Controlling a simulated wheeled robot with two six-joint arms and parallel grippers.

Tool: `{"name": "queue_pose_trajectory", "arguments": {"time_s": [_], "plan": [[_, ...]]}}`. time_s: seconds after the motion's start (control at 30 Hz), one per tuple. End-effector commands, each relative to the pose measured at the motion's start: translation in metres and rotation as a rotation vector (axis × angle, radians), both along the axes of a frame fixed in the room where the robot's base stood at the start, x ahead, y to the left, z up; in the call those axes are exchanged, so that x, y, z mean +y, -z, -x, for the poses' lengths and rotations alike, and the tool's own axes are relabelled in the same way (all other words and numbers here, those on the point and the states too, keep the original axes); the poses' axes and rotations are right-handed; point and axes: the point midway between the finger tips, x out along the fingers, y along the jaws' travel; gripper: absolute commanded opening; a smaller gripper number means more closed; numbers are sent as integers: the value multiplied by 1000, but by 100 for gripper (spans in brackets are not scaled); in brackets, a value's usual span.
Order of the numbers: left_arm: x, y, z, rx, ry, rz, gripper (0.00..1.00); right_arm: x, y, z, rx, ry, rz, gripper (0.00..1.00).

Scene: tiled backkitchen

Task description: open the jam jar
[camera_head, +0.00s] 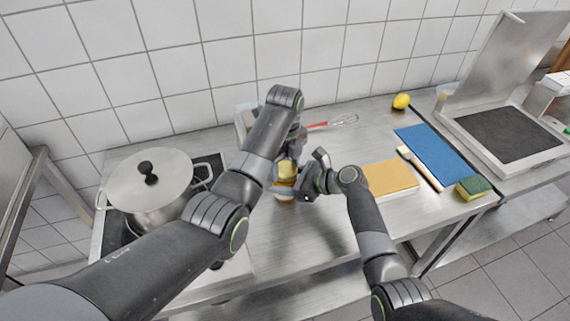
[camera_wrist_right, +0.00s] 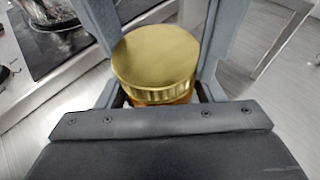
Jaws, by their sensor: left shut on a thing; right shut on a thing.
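The jam jar (camera_head: 285,182) has a gold lid (camera_head: 288,167) and an orange-brown body. It stands about upright near the middle of the counter, between my two grippers. The gold lid (camera_wrist_right: 155,58) fills the middle of the right wrist view, its top bare, with a strip of orange below it. My right gripper (camera_head: 287,189) comes from the right and is shut on the jar, one finger at each side. My left gripper (camera_head: 288,158) comes down from behind and is shut at the jar. Its fingertips are largely hidden, so its exact hold is unclear.
A lidded pot (camera_head: 150,188) stands on the hob at left. A whisk (camera_head: 335,122) lies behind the jar. The counter's front is bare.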

Motion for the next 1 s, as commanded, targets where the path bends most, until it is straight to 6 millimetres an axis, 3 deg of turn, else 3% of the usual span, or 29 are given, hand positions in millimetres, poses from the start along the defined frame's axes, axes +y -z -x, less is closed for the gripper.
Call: {"name": "queue_pose_trajectory", "arguments": {"time_s": [0.7,1.0], "plan": [[0,-1,0,-1,-1039,0,29,0,0,0,0,1,0,0],[0,-1,0,-1,-1151,-1,29,0,0,0,0,0,0,0]]}}
